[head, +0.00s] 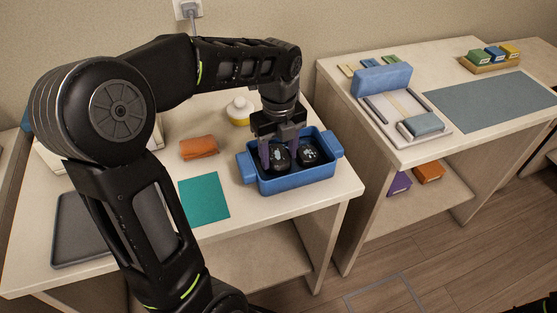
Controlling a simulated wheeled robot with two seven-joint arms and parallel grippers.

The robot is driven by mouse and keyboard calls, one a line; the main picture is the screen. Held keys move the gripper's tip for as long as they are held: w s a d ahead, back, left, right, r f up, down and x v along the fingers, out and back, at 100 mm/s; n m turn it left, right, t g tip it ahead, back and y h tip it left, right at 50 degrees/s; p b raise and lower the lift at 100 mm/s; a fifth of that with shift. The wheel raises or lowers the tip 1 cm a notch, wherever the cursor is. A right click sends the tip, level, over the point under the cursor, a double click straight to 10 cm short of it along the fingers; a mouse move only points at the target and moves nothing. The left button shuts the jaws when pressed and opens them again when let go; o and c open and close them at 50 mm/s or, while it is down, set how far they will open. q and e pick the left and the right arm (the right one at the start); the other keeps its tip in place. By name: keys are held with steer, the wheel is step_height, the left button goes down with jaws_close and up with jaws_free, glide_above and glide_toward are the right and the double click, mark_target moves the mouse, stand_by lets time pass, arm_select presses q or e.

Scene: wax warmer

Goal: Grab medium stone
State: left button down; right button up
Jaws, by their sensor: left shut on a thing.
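Two dark, rounded stones with pale markings show in a blue basin with side handles (292,181) on the near table. My left gripper (279,154) reaches down into the basin from above, with its purple fingers on either side of the left stone (280,161). It is shut on that stone, which is still within the basin walls. The right stone (309,151) lies close beside the fingers. I cannot read the markings, so I cannot tell which stone is the medium one. My right gripper is not in view.
Around the basin are a folded orange cloth (198,147), a teal mat (204,198), a white and yellow container (239,110) and a dark tray (80,229). A second table on the right holds a blue-padded stand (382,79) and a grey mat (490,103). A gap separates the tables.

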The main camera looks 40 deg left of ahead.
mark_target(278, 155)
arm_select(q)
step_height(278, 155, up, 7)
steer(key=shift+r, duration=0.2)
stand_by(0.6)
